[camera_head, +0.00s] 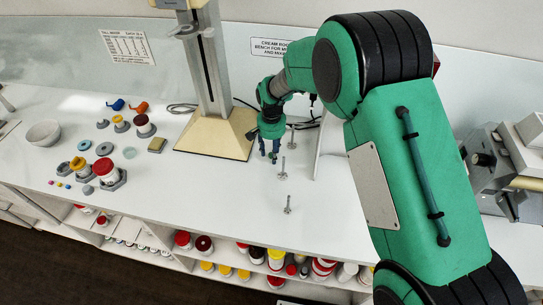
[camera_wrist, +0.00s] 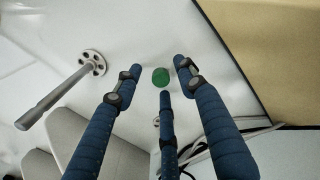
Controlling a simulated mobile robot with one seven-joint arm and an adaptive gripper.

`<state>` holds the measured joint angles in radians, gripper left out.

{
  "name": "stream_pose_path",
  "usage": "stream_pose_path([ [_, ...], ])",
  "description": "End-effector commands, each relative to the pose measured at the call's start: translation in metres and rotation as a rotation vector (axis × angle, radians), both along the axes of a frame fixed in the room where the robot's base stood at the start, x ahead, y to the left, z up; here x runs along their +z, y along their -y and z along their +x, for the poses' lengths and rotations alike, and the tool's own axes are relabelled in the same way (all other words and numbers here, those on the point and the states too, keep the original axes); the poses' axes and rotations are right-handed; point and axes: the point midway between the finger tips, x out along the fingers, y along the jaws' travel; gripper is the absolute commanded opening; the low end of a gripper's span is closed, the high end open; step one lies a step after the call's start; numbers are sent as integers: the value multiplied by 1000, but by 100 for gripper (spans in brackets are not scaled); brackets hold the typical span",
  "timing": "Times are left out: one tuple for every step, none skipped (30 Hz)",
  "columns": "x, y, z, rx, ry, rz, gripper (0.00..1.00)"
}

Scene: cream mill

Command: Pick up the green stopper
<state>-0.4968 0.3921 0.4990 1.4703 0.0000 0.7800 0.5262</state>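The green stopper (camera_wrist: 160,77) is a small round green piece in the wrist view, seen against the white bench top. It lies between the tips of my three blue fingers, just beyond the nearest one. My gripper (camera_wrist: 156,68) is open, with a gap between each fingertip and the stopper. In the head view my gripper (camera_head: 270,155) points down over the bench, right of the tall stand. I cannot make out the stopper in the head view. How far the fingertips are above the bench is hard to tell.
The stand's beige base (camera_head: 217,136) is close beside my gripper. Metal pegs on round feet, one far (camera_head: 291,139) and one near (camera_head: 287,207), stand to the right; one peg (camera_wrist: 58,92) shows in the wrist view. Cables (camera_wrist: 235,136) lie nearby.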

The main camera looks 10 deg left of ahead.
Motion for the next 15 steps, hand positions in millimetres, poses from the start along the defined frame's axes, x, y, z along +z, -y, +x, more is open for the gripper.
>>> stream_pose_path([
  [0, 0, 0, 0, 0, 0, 29],
  [0, 0, 0, 0, 0, 0, 23],
  [0, 0, 0, 0, 0, 0, 15],
  [0, 0, 0, 0, 0, 0, 9],
  [0, 0, 0, 0, 0, 0, 8],
  [0, 0, 0, 0, 0, 0, 8],
  [0, 0, 0, 0, 0, 0, 8],
  [0, 0, 0, 0, 0, 0, 8],
  [0, 0, 0, 0, 0, 0, 8],
  [0, 0, 0, 0, 0, 0, 8],
  [0, 0, 0, 0, 0, 0, 8],
  [0, 0, 0, 0, 0, 0, 8],
  [0, 0, 0, 0, 0, 0, 8],
  [0, 0, 0, 0, 0, 0, 8],
  [1, 0, 0, 0, 0, 0, 8],
])
